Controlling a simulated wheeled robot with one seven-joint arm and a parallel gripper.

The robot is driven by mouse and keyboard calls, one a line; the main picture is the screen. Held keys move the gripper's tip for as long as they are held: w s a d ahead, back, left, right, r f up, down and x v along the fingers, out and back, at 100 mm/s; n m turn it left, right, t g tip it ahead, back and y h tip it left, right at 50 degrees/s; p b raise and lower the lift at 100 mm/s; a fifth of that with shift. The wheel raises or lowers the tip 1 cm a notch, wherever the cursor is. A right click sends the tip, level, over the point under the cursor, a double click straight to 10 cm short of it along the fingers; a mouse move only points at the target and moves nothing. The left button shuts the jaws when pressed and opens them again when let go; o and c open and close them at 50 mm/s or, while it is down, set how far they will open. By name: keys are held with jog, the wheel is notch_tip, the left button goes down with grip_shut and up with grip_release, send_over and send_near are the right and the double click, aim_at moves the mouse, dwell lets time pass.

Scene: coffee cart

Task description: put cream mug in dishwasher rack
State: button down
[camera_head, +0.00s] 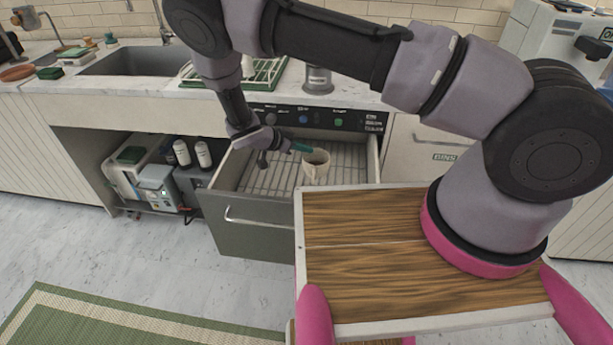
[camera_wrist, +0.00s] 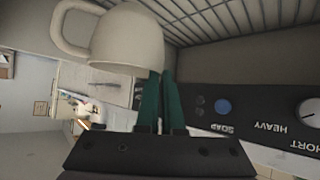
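The cream mug (camera_head: 317,172) is upright, with its dark opening upward, over the right part of the open dishwasher drawer. In the wrist view the mug (camera_wrist: 127,38) is at the upper left, with its handle to the left. My gripper (camera_head: 304,148) comes from the left with its green fingers at the mug's rim. In the wrist view my gripper (camera_wrist: 161,78) is closed around the mug's wall. The wire dishwasher rack (camera_head: 262,178) lies in the drawer and also shows at the top of the wrist view (camera_wrist: 200,18). I cannot tell whether the mug touches the rack.
The dishwasher panel (camera_head: 359,121) stands behind the drawer, below the counter. A metal canister (camera_head: 318,80) and a green drying rack (camera_head: 262,76) are on the counter, with a sink (camera_head: 140,62) to the left. My wooden tray top fills the near right.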

jog(key=shift+m, duration=0.3)
jog(key=f, duration=0.6)
jog(key=shift+s+a+f, duration=0.2)
jog(key=shift+s+f, duration=0.05)
jog(key=shift+s, duration=0.05)
jog(key=shift+f, duration=2.15)
jog(key=c, duration=1)
grip_release()
